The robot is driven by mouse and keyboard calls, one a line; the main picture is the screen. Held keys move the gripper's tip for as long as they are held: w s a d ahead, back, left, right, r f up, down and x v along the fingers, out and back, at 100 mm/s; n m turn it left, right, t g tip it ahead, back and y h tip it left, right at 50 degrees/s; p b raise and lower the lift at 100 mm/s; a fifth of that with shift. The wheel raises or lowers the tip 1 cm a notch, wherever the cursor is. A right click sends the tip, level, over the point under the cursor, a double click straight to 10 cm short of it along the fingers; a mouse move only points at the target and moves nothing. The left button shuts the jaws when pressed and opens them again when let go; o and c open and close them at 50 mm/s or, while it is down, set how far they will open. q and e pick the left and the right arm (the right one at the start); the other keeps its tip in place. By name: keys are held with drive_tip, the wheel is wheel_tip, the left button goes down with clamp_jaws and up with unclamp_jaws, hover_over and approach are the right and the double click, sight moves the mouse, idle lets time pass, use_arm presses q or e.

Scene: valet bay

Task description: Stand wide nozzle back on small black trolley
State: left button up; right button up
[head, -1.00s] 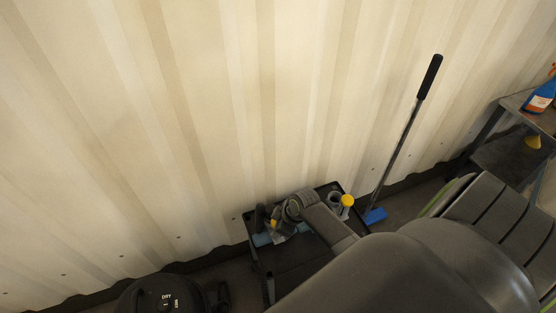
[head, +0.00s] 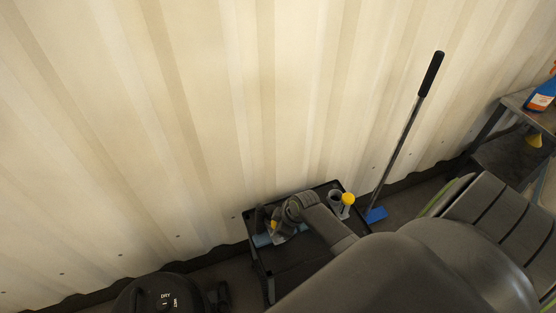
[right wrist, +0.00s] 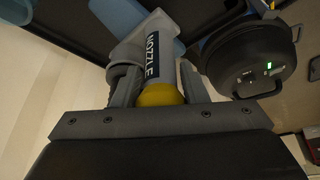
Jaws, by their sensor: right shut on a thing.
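The wide nozzle is a grey piece with a dark band lettered NOZZLE and a yellow end. In the right wrist view the nozzle (right wrist: 153,52) sits between the fingers of my right gripper (right wrist: 158,88), yellow end towards the palm and wide grey head away from it. The jaws are shut on it. In the head view my right gripper (head: 281,222) is over the left part of the small black trolley (head: 292,268), with the nozzle (head: 276,236) partly hidden below it. I cannot tell whether the nozzle touches the tray. My left gripper is not in view.
A grey ring-shaped holder (head: 335,197) and a yellow-topped container (head: 348,201) stand at the trolley's right end. Blue material (head: 262,240) lies at its left. A black vacuum (head: 160,296) stands left, a blue-headed broom (head: 408,135) right. The corrugated wall is close behind.

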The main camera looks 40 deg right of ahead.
drive_tip(key=shift+f, duration=0.25)
idle(0.5)
drive_tip(key=o, duration=1.5)
drive_tip(key=shift+o, duration=0.2)
wheel_tip(320, 180, up, 9)
drive_tip(key=p, duration=0.9)
